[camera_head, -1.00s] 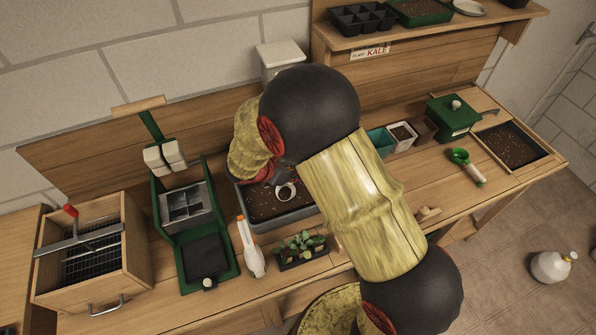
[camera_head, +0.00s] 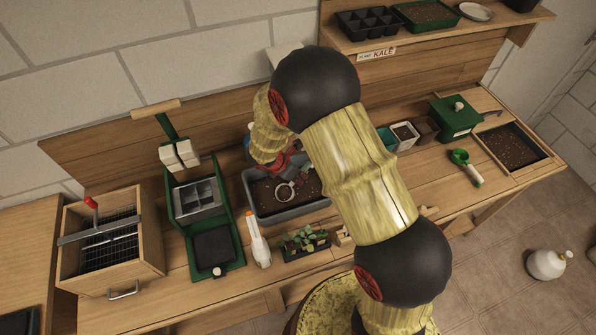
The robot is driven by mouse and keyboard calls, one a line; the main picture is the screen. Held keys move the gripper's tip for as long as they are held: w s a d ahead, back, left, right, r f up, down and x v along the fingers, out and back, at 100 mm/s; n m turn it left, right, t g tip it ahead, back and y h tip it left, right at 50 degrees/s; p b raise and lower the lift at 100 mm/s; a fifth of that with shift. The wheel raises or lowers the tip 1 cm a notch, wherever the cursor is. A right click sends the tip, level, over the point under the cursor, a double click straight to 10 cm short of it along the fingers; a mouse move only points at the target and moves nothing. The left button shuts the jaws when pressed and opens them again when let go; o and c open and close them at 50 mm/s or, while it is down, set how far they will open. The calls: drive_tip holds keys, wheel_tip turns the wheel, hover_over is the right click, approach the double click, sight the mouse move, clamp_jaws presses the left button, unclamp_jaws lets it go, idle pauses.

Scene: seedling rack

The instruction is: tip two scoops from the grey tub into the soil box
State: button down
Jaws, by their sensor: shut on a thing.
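The grey tub (camera_head: 290,214) stands on the bench near the middle and holds dark soil. My gripper (camera_head: 284,171) is over the tub, partly hidden by my own arm. It is shut on a scoop (camera_head: 285,191), whose pale round rim shows at the soil in the tub. I cannot tell how deep the scoop sits or how full it is. A wooden-framed box of dark soil (camera_head: 535,143), which looks like the soil box, is at the bench's right end, well away from my gripper.
A spray bottle (camera_head: 259,244) and a seedling tray (camera_head: 304,243) stand in front of the tub. A green press (camera_head: 230,262) and a wooden sieve box (camera_head: 150,262) are to the left.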

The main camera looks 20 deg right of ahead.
sight(303, 169)
drive_tip(key=shift+w+d+g+y+p, duration=0.15)
drive_tip(key=shift+y+p, duration=0.25)
drive_tip(key=shift+p, duration=1.1)
drive_tip(key=shift+s+d+g+y+p, duration=0.15)
drive_tip(key=shift+y+p, duration=0.25)
drive_tip(key=shift+p, duration=1.1)
drive_tip(key=r+p, duration=0.1)
drive_tip(key=p, duration=0.2)
drive_tip(key=r+p, duration=0.1)
drive_tip(key=p, duration=0.2)
drive_tip(key=shift+w+d+y, duration=0.2)
drive_tip(key=shift+w+y, duration=0.05)
drive_tip(key=shift+y, duration=0.15)
drive_tip(key=r+p, duration=0.1)
drive_tip(key=p, duration=0.2)
drive_tip(key=shift+d, duration=0.1)
drive_tip(key=shift+d+r+g+y+p, duration=0.1)
drive_tip(key=shift+r+g+y+p, duration=0.2)
drive_tip(key=shift+p, duration=0.95)
drive_tip(key=r+p, duration=0.1)
drive_tip(key=p, duration=0.3)
drive_tip(key=shift+w+d+y, duration=0.1)
drive_tip(key=shift+y, duration=0.2)
drive_tip(key=r+p, duration=0.1)
drive_tip(key=p, duration=0.2)
drive_tip(key=shift+d, duration=0.15)
drive_tip(key=shift+r+p, duration=0.15)
drive_tip(key=shift+p, duration=0.4)
